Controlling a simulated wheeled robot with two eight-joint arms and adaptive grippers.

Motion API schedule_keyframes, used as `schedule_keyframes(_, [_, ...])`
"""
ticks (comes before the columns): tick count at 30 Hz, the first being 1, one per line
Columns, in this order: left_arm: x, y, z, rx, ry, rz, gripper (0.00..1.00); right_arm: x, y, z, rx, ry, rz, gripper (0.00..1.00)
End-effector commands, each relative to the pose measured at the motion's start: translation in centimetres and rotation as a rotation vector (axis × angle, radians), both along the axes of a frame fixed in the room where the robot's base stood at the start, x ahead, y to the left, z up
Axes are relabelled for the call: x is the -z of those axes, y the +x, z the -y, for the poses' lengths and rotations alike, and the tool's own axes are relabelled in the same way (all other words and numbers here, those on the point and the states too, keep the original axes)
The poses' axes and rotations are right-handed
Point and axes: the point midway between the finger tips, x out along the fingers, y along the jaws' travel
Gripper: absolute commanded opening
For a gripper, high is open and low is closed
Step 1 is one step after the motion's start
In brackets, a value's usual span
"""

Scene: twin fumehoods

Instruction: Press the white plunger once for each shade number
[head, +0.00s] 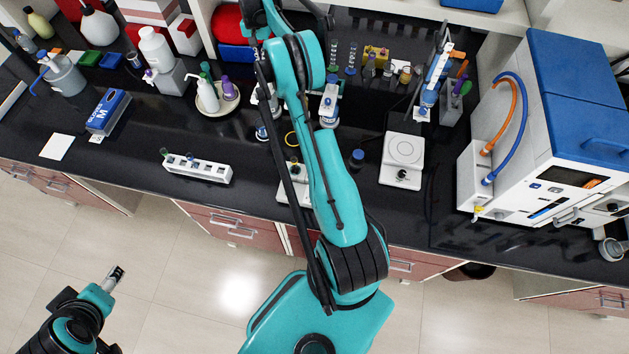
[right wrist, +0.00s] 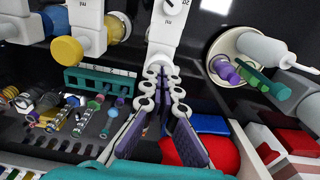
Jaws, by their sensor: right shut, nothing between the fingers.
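White dispenser-like fixtures stand on the bench. In the right wrist view one white body with a dial mark (right wrist: 168,25) lies just beyond my right gripper (right wrist: 162,76); whether they touch I cannot tell. Which part is the white plunger is not clear. My right gripper is shut and empty; in the head view it is hidden by or lost behind my arm. In the head view a white and blue fixture (head: 329,107) stands beside my arm. My left gripper (head: 117,277) is over the floor, its jaws too small to judge. No shade number is legible.
A white tube rack (head: 196,170) stands near the bench's front edge. A white hotplate (head: 402,160) and a large blue and white machine (head: 575,115) stand to the right. Paper (head: 57,147) lies left.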

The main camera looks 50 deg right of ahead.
Motion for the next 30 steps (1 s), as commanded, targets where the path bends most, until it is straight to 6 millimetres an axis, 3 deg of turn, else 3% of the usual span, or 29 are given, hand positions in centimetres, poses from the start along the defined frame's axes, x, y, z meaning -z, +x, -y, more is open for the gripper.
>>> schedule_keyframes(30, [1.5, 0.0, 0.0, 0.0, 0.0, 0.0, 0.62, 1.8, 0.0, 0.0, 0.0, 0.0, 0.0, 0.0])
